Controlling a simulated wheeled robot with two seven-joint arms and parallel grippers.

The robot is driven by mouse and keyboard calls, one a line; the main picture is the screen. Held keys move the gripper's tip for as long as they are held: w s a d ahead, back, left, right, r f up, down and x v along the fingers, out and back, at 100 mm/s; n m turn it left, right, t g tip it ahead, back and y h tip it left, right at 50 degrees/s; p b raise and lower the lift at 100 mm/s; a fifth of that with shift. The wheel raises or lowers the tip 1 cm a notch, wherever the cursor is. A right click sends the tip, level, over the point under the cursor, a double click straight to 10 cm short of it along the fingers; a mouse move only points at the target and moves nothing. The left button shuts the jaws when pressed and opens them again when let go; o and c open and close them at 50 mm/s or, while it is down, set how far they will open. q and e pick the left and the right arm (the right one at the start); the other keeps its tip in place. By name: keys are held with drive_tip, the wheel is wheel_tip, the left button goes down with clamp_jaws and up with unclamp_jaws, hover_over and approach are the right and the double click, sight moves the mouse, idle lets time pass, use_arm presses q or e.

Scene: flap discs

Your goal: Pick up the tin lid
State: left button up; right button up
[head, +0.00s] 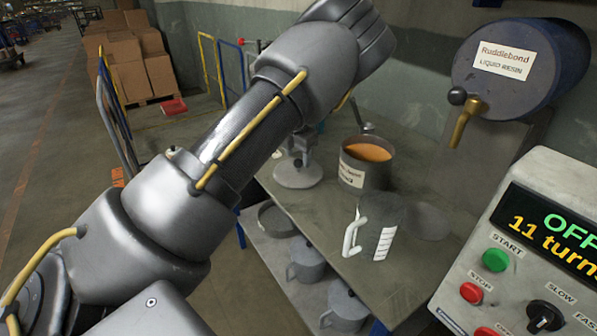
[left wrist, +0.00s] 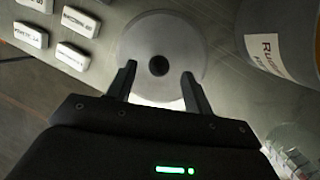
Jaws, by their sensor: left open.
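A pale grey round disc with a dark knob at its middle, which I take for the tin lid (left wrist: 138,40), lies flat on the bench in the left wrist view. In the head view the lid (head: 298,178) lies left of the open tin (head: 377,178), which holds orange resin. My left gripper (left wrist: 156,80) is open and empty, its two fingers spread toward the lid with the knob between and beyond their tips. I cannot tell whether they touch it. In the head view my left arm hides part of this area. My right gripper is not in view.
A blue resin drum (head: 520,70) with a brass tap is at the back right, and a control box (head: 520,240) at the right. Several white labelled blocks (left wrist: 81,21) lie left of the lid.

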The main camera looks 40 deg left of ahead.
use_arm(q)
drive_tip(key=x, duration=0.2)
drive_tip(key=shift+a+f, duration=0.1)
drive_tip(key=shift+f, duration=0.2)
drive_tip(key=c, duration=1.1)
drive_tip(key=shift+r, duration=0.15)
